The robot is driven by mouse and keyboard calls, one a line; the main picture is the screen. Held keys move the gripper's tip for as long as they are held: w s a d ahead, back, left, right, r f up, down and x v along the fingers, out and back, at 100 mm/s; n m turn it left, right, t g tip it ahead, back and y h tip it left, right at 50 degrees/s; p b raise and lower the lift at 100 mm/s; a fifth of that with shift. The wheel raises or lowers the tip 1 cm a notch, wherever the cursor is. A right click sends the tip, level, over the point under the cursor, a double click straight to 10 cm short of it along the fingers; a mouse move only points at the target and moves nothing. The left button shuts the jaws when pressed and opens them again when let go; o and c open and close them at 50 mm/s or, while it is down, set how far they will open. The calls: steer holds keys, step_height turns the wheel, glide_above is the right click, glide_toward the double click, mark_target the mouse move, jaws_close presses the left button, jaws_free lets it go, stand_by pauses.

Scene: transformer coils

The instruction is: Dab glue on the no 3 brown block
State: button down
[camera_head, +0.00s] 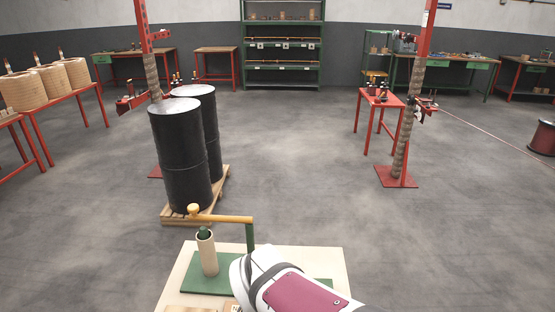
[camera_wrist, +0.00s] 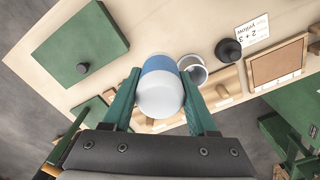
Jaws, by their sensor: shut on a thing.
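In the wrist view my gripper (camera_wrist: 161,73) has its two green fingers shut on a white bottle with a blue band (camera_wrist: 159,98), possibly the glue. The bottle is seen nearly end-on above the wooden tabletop (camera_wrist: 150,28). In the head view my arm hides the gripper and the bottle. A flat brown piece (camera_wrist: 278,64) lies in a pale wooden frame at the right of the wrist view, apart from the bottle. I cannot read a number 3 on it, nor tell which block is no 3.
A white cup or ring (camera_wrist: 194,70) stands just beyond the bottle. A green lid with a knob (camera_wrist: 80,45) lies left.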

steer(key=shift+r, duration=2.9)
steer(key=w+a+f, duration=0.4)
steer(key=w+f, duration=0.4)
steer(key=w+a+f, duration=0.5)
steer(key=w+f, duration=0.3)
steer(key=f, duration=0.1)
steer(key=shift+a, duration=0.25)
steer(key=shift+f, duration=0.4)
steer(key=shift+r, duration=0.1)
